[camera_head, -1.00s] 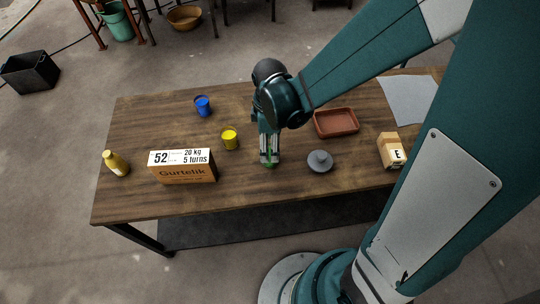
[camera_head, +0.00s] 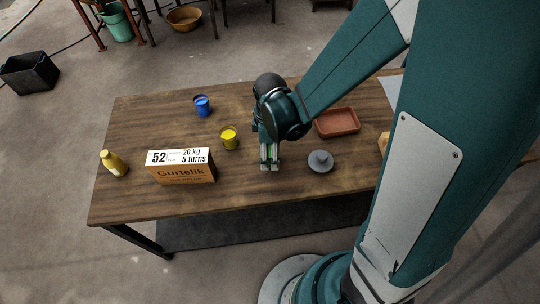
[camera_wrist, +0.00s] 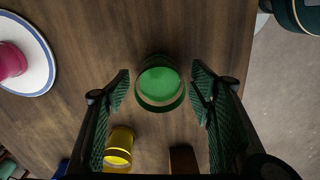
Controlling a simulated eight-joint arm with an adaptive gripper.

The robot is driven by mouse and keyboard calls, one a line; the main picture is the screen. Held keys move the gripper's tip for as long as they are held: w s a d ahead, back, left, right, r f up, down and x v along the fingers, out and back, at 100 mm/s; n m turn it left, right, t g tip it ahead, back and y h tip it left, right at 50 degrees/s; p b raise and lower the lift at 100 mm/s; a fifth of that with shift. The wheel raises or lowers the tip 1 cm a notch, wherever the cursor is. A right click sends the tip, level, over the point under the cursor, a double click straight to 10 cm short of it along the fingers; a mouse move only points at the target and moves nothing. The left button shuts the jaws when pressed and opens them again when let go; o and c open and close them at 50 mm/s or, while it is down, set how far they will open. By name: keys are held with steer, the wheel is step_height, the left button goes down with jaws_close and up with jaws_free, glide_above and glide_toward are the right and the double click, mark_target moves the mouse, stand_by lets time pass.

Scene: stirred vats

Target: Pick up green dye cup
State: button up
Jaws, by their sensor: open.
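The green dye cup (camera_wrist: 161,84) stands on the wooden table in the wrist view, its round green top facing me. My gripper (camera_wrist: 160,92) is open, with one finger on each side of the cup and a visible gap to each. In the head view my gripper (camera_head: 270,165) points down near the table's middle, and only a little green of the cup (camera_head: 270,152) shows between the fingers.
A yellow cup (camera_head: 229,138) and a blue cup (camera_head: 202,105) stand left of my gripper. A labelled box (camera_head: 182,171) and gold bottle (camera_head: 113,163) are farther left. A grey lidded piece (camera_head: 320,161) and brown tray (camera_head: 337,122) are right. The wrist view shows a blue-rimmed plate (camera_wrist: 45,70).

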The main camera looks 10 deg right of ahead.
mark_target(270, 150)
steer(key=c, duration=1.1)
steer(key=shift+r+p, duration=1.3)
steer(key=shift+r, duration=3.7)
